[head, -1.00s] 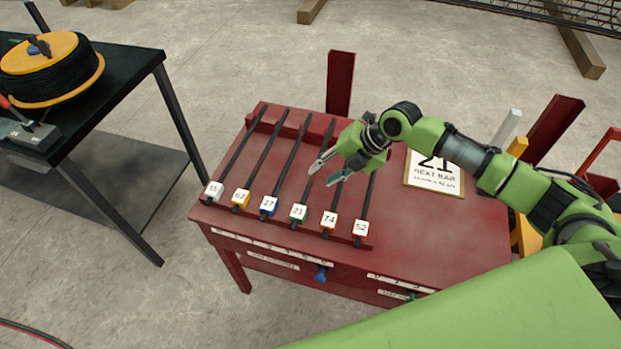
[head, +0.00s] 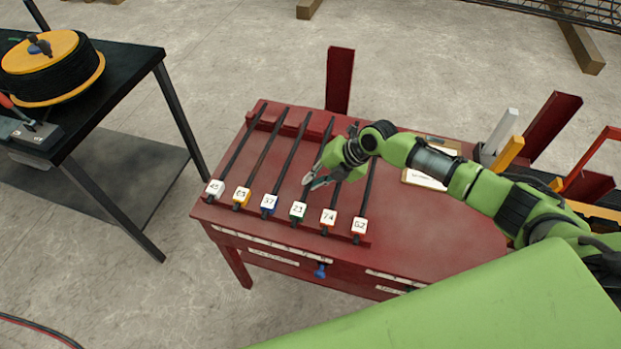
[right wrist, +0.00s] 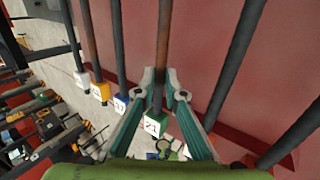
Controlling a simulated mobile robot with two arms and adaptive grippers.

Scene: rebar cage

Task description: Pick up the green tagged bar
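The green tagged bar (head: 303,195) lies on the red table, fourth from the left in a row of dark bars, its white-faced tag (head: 298,210) toward the near edge. My right gripper (head: 311,183) is over this bar, a little behind the tag, with its fingers pointing down. In the right wrist view the fingers (right wrist: 160,75) are apart, and the bar runs between them in the picture, with its green tag (right wrist: 154,124) below. I cannot tell whether the fingertips reach down beside the bar. My left gripper is out of view.
Neighbouring bars with blue (head: 269,203) and orange (head: 329,217) tags lie close on either side. A sign card (head: 425,178) stands partly behind my right arm on the red table (head: 440,235). A dark table (head: 125,68) with a cable spool is at left.

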